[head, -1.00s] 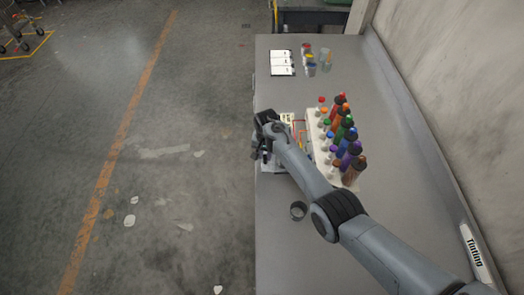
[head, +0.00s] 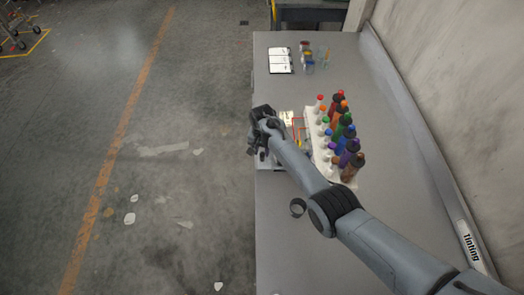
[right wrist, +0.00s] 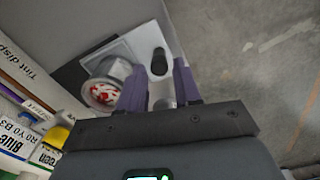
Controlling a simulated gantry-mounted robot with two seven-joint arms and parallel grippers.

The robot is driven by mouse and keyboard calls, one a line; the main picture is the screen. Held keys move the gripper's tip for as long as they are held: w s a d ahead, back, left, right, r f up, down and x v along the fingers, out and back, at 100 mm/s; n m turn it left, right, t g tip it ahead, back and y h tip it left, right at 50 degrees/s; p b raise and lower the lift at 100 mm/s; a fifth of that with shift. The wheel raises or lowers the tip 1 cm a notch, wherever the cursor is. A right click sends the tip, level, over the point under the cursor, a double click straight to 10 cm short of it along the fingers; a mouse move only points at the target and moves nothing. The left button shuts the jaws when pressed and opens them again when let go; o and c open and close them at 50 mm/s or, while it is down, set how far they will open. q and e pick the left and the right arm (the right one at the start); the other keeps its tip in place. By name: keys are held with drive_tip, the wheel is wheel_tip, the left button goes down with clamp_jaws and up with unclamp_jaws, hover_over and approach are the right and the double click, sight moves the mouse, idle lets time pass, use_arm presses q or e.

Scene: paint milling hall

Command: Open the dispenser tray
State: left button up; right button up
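The tint dispenser (head: 287,119) stands near the table's left edge, partly hidden by my right arm. In the right wrist view its labelled side (right wrist: 18,70) is at the left. A light grey tray-like plate (right wrist: 138,42) with a dark oval on it lies beyond my fingers. My right gripper (head: 262,146) is at the dispenser's left side, over the table edge. Its purple fingers (right wrist: 160,78) stand apart, with a small grey rounded piece between them; a firm hold cannot be made out. My left gripper is out of view.
A white rack (head: 317,150) with several coloured bottles stands right of the dispenser. White cards (head: 280,60) and small jars (head: 309,62) are at the back. Open floor (head: 190,200) is to the left.

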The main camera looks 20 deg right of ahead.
wheel_tip(320, 180, up, 10)
drive_tip(key=p, duration=0.1)
drive_tip(key=shift+f, duration=0.2)
idle(0.4)
drive_tip(key=s+d+r+n+t+p, duration=0.15)
drive_tip(key=s+n+p, duration=0.25)
drive_tip(key=s+p, duration=0.95)
drive_tip(key=s+r+n+p, duration=0.1)
drive_tip(key=s+r+n, duration=0.1)
drive_tip(key=s+r, duration=0.3)
drive_tip(key=s+a+r+n+t+p, duration=0.1)
drive_tip(key=s+r, duration=0.4)
drive_tip(key=s, duration=0.6)
drive_tip(key=s+a+r+n+t+p, duration=0.1)
drive_tip(key=s+r, duration=0.3)
drive_tip(key=s, duration=0.4)
drive_tip(key=shift+r+n+p, duration=0.4)
drive_tip(key=shift+n+p, duration=0.25)
drive_tip(key=shift+n, duration=0.15)
drive_tip(key=shift+s, duration=0.1)
